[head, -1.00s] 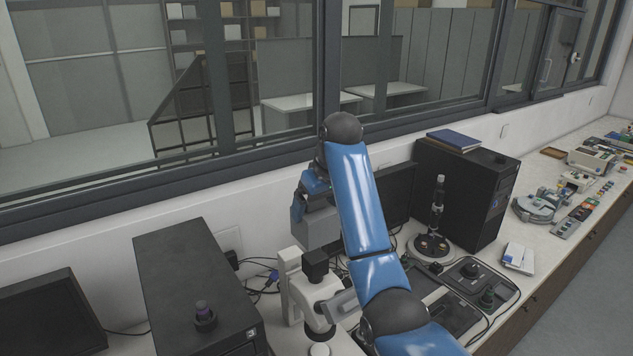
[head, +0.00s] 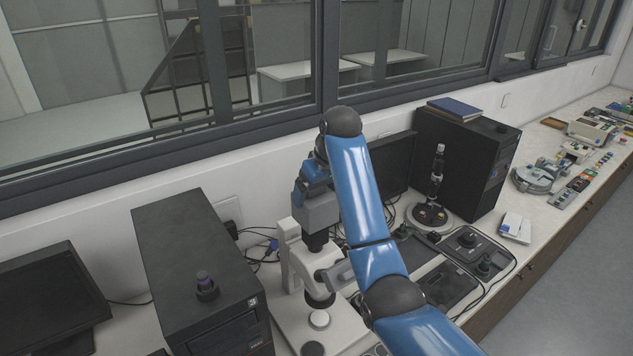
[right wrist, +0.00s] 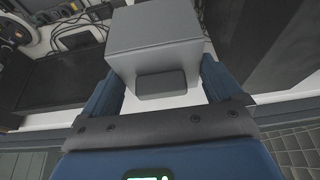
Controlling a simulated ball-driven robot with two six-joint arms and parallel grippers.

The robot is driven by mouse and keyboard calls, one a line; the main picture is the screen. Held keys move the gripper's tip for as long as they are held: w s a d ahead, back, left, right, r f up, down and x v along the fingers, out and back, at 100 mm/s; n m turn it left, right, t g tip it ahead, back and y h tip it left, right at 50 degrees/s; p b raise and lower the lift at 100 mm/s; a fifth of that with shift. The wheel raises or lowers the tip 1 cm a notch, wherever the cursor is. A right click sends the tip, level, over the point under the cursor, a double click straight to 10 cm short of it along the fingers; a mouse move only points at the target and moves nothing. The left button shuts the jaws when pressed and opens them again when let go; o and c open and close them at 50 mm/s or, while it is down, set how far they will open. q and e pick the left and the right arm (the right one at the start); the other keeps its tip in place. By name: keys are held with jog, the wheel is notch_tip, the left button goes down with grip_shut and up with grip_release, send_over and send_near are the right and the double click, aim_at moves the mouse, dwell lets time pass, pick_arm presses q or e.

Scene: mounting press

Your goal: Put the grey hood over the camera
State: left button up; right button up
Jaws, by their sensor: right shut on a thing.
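The grey hood (head: 319,213) is a plain box held in my right gripper (head: 312,186). The black camera (head: 316,241) stands on top of the white microscope (head: 291,262). The hood is at the camera's top in the head view, and the camera's lower part shows beneath it. I cannot tell whether they touch. The camera is hidden in the right wrist view. My left gripper is not in view.
A black computer case (head: 190,262) with a small dark knob-like part (head: 206,287) on it stands left of the microscope. A monitor (head: 393,165) and another black case (head: 468,160) stand to the right. Cables lie behind the microscope.

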jog(key=shift+s+f, duration=0.45)
jog(key=shift+f, duration=0.2)
jog(key=shift+s+f+b, duration=0.1)
jog(key=shift+f+b, duration=0.25)
jog(key=shift+f, duration=0.05)
jog(key=x, duration=0.3)
jog(key=shift+d+f+b, duration=0.25)
jog(key=shift+d+b, duration=0.05)
jog(key=shift+b, duration=0.1)
jog(key=shift+s+f, duration=0.1)
jog(key=shift+f, duration=0.45)
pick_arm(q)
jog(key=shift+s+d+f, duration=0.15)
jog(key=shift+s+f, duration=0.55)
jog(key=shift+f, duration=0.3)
pick_arm(e)
jog(key=shift+s+f, duration=0.2)
jog(key=shift+f, duration=0.15)
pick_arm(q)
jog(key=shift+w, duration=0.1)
pick_arm(e)
jog(key=shift+w+f, duration=0.15)
jog(key=shift+f, duration=0.55)
